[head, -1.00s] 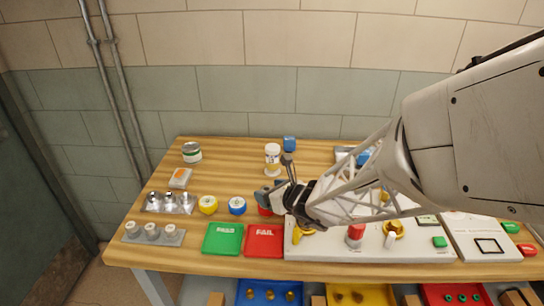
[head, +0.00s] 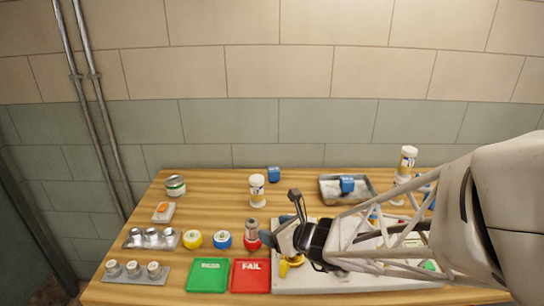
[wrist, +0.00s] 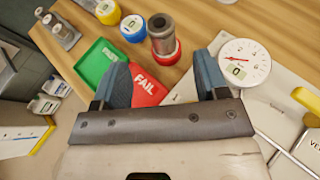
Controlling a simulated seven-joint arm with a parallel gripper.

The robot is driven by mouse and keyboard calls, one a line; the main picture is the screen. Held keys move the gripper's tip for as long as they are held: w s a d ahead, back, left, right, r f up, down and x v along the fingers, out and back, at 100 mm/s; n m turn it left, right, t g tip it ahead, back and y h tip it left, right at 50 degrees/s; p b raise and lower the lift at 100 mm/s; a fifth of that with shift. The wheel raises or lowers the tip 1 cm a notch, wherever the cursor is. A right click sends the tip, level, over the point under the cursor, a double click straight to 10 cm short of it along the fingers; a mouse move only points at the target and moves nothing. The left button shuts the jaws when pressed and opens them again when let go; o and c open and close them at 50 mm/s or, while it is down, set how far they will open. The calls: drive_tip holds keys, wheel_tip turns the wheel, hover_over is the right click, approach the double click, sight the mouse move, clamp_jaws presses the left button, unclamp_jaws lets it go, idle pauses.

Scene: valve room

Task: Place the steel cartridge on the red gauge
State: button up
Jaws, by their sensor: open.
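The steel cartridge (head: 252,226) stands upright on the red gauge (head: 252,242), at the right end of a row of round gauges. The wrist view shows the cartridge (wrist: 161,27) seated on top of the red gauge (wrist: 166,53), covering most of its face. My gripper (head: 269,239) is just right of the gauge in the head view. In the wrist view my gripper (wrist: 160,82) has its blue fingers spread wide with nothing between them. The cartridge is beyond the fingertips and appears apart from them.
A blue gauge (head: 223,240) and a yellow gauge (head: 193,239) stand to the left. A green tray (head: 208,275) and a red FAIL tray (head: 251,275) lie in front. A white dial gauge (wrist: 244,62) and a panel with yellow handles (head: 291,265) are close to my gripper.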

idle(0.4)
drive_tip(key=s+d+r+n+g+h, duration=0.1)
drive_tip(key=s+r+n+g, duration=0.25)
drive_tip(key=s+n, duration=0.35)
drive_tip(key=s+d+r+n+g, duration=0.2)
drive_tip(key=s+r+n, duration=0.2)
drive_tip(key=n, duration=0.4)
drive_tip(key=s+d+r+n+g+h, duration=0.1)
drive_tip(key=s+d+r+n+h, duration=0.3)
drive_tip(key=s+d+n+h, duration=0.4)
drive_tip(key=s+d+n, duration=0.2)
drive_tip(key=d+n, duration=0.1)
drive_tip(key=d, duration=0.3)
drive_tip(key=shift+s+d+r+n+h, duration=0.15)
drive_tip(key=shift+n+h, duration=0.25)
